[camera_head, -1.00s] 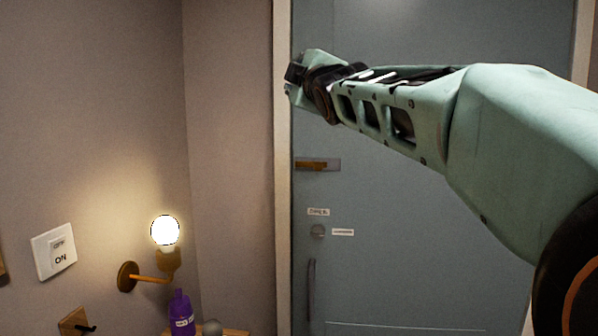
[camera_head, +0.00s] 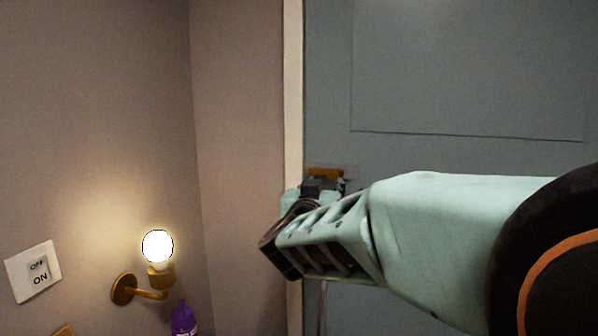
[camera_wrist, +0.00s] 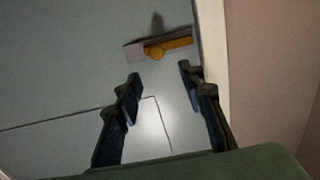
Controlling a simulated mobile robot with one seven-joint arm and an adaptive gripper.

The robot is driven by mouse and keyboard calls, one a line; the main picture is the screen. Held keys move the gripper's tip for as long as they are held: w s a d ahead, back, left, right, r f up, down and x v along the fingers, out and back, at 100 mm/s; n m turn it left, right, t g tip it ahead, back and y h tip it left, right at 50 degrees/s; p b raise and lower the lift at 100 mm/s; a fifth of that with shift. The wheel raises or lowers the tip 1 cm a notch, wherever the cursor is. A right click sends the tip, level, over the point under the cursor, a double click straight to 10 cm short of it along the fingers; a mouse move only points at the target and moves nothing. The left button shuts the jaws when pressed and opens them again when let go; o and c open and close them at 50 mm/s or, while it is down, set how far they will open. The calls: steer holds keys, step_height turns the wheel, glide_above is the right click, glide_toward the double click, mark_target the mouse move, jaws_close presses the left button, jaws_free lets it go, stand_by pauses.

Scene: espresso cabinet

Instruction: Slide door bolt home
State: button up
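The door bolt (camera_wrist: 170,45) is a brass-coloured bar with a round knob on a grey plate (camera_wrist: 134,52), fixed to the grey door near its edge. In the head view the bolt (camera_head: 325,173) shows just above my gripper, partly hidden by it. My gripper (camera_wrist: 158,75) is open in the wrist view, its two dark fingers apart with nothing between them. The bolt knob lies beyond the fingertips, roughly in line with the gap. I see no contact. In the head view my gripper (camera_head: 322,186) is at the door's left side, its fingers hard to make out.
The grey door (camera_head: 450,70) has a pale frame (camera_head: 293,90) on its left. On the wall to the left are a lit bulb lamp (camera_head: 158,246) and an on/off switch (camera_head: 34,271). A purple bottle (camera_head: 183,318) stands below the lamp.

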mark_target(333, 175)
steer(key=x, duration=0.3)
steer(key=p+x, duration=0.1)
steer(key=x, duration=0.3)
steer(key=p+x, duration=0.1)
steer(key=x, duration=0.2)
steer(key=shift+w+d+f, duration=0.25)
steer(key=shift+f, duration=0.05)
jaws_close()
